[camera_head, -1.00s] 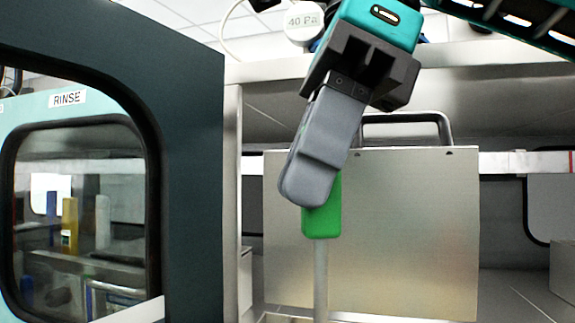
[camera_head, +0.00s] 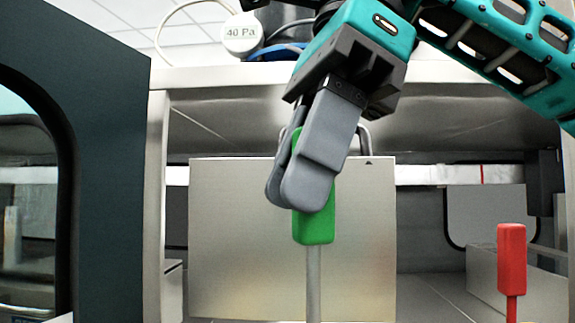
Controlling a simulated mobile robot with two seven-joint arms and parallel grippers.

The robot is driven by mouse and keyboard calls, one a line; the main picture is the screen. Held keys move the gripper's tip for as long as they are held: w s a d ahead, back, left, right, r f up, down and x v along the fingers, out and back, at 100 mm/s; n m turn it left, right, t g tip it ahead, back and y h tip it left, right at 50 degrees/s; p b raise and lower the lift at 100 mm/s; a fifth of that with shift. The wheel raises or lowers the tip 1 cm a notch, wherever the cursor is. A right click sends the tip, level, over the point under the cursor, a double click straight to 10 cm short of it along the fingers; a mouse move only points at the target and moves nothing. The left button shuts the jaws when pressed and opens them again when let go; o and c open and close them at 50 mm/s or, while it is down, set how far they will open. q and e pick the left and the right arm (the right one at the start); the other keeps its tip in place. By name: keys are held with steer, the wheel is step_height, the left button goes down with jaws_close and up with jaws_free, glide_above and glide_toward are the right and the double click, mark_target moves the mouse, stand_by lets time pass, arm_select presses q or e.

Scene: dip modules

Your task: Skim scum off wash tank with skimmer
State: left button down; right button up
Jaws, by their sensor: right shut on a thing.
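My right gripper (camera_head: 308,195) comes in from the upper right and is shut on a green handle (camera_head: 316,227). A grey metal shaft (camera_head: 314,278) runs straight down from the handle and leaves the picture at the bottom, so the tool's lower end is hidden. The tool stands about upright in front of a metal panel (camera_head: 232,240) with a handle on top. No tank surface or scum shows. My left gripper is out of view.
A red-handled tool (camera_head: 511,262) stands upright at the lower right. A grey box (camera_head: 540,278) is behind it. A dark door frame (camera_head: 110,150) with a window takes up the left. A gauge marked 40 Pa (camera_head: 242,33) sits at the top.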

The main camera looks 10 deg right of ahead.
steer(key=s+d, duration=0.3)
steer(key=d, duration=0.6)
stand_by(1.2)
steer(key=shift+w+d, duration=0.1)
steer(key=shift+w, duration=0.05)
steer(key=w+d+p, duration=0.2)
steer(key=w+p, duration=0.2)
steer(key=w, duration=0.3)
steer(key=shift+w+d, duration=0.15)
steer(key=shift+d, duration=0.1)
stand_by(0.6)
steer(key=shift+r, duration=0.1)
steer(key=shift+a, duration=0.1)
